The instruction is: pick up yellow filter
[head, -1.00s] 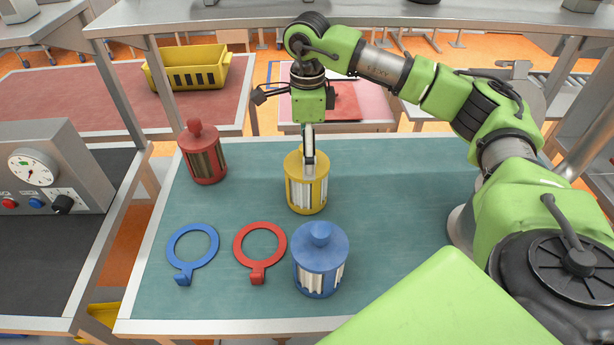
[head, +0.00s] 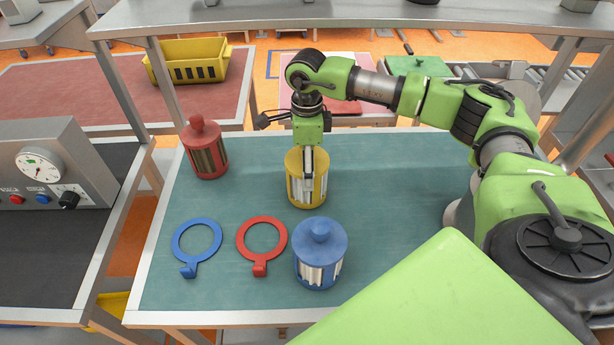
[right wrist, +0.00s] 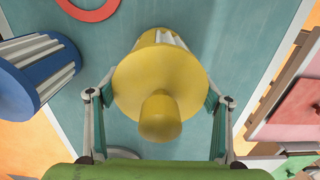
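The yellow filter (head: 306,190) stands upright on the teal table top, near the middle. In the right wrist view the yellow filter (right wrist: 160,80) is seen from above, with its round lid and knob towards me. My right gripper (head: 308,172) is lowered over it. In the right wrist view my right gripper (right wrist: 160,92) is open, with one finger on each side of the lid, close to its rim. I cannot tell whether the fingers touch it. The head view hides the filter's knob behind the gripper. My left gripper is not in view.
A blue filter (head: 320,245) stands in front of the yellow one, and a red filter (head: 206,150) stands at the back left. A blue ring (head: 175,242) and a red ring (head: 241,240) lie on the table. The table's right part is clear.

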